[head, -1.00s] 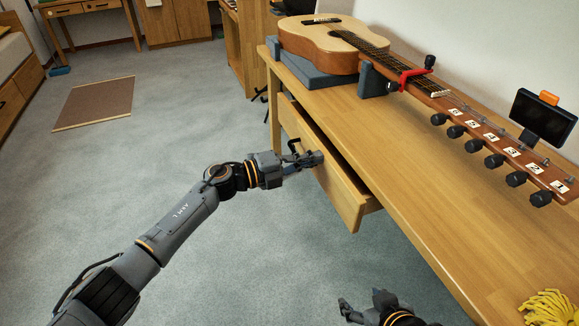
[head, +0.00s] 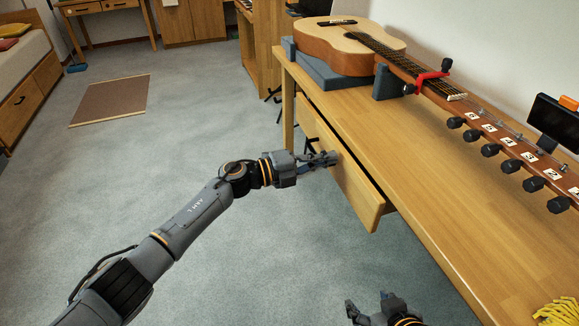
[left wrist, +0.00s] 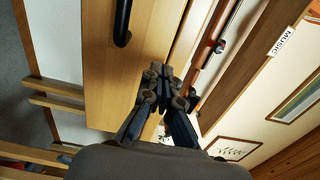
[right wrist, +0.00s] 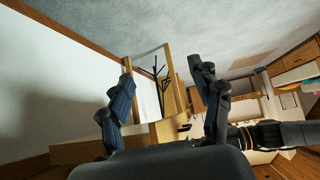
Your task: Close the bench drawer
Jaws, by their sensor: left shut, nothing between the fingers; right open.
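The bench drawer (head: 357,192) sticks out partway from under the wooden bench (head: 440,190), with a dark gap along its top. In the left wrist view, the drawer front (left wrist: 115,85) carries a black bar handle (left wrist: 122,22). My left gripper (head: 332,158) is shut and empty, with its fingertips at the drawer front; I cannot tell whether they touch it. Its closed fingers also show in the left wrist view (left wrist: 165,85), off to one side of the handle. My right gripper (head: 368,305) is open and empty, low in front of the bench; its spread fingers fill the right wrist view (right wrist: 165,85).
A guitar (head: 345,48) lies on grey supports on the bench, its neck running toward the near right. A dark-screened device (head: 555,120) and a yellow stringy item (head: 558,312) are at the right.

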